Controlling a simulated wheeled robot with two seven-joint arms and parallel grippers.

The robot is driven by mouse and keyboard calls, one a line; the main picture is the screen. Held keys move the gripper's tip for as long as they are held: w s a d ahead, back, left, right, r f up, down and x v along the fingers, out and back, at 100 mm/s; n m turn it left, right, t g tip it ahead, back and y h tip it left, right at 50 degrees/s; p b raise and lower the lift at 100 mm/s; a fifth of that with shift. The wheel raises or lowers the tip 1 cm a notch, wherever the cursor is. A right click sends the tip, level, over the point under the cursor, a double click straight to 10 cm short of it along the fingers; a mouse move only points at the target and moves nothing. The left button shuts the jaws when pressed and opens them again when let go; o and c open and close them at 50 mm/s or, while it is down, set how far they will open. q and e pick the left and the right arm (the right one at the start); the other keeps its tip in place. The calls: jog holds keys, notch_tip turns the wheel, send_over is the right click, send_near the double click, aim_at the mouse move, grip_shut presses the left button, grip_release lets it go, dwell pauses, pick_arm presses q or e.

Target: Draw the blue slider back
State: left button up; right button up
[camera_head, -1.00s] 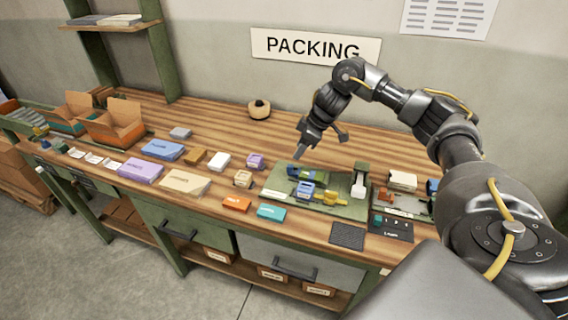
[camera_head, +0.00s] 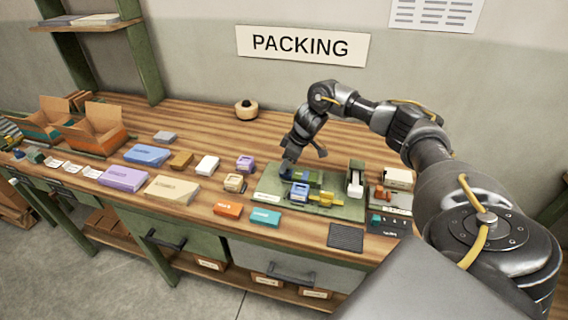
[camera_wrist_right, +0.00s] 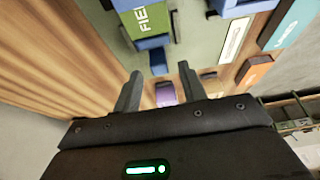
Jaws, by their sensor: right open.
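A green block with a label reading "FIEL" (camera_wrist_right: 148,18) lies on the pale green board (camera_head: 349,211), also seen in the wrist view. A blue piece, probably the blue slider (camera_wrist_right: 157,60), sits at the block's end, ahead of the gap between my right fingers. My right gripper (camera_wrist_right: 161,88) is open, pointing down over the board's left end; in the head view its tips (camera_head: 287,170) overlap the blue end of the block. I cannot tell if they touch it. My left gripper is not in view.
A blue holder (camera_head: 299,191) and a yellow piece (camera_head: 325,199) stand in front of the block. A grey-white upright device (camera_head: 355,180) is at the board's right. Orange (camera_head: 228,209) and teal (camera_head: 265,217) boxes lie in front. Bare wood lies behind the board.

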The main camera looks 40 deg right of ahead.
jog(key=shift+x, duration=0.95)
jog(key=shift+r, duration=0.1)
jog(key=shift+c, duration=0.4)
grip_shut()
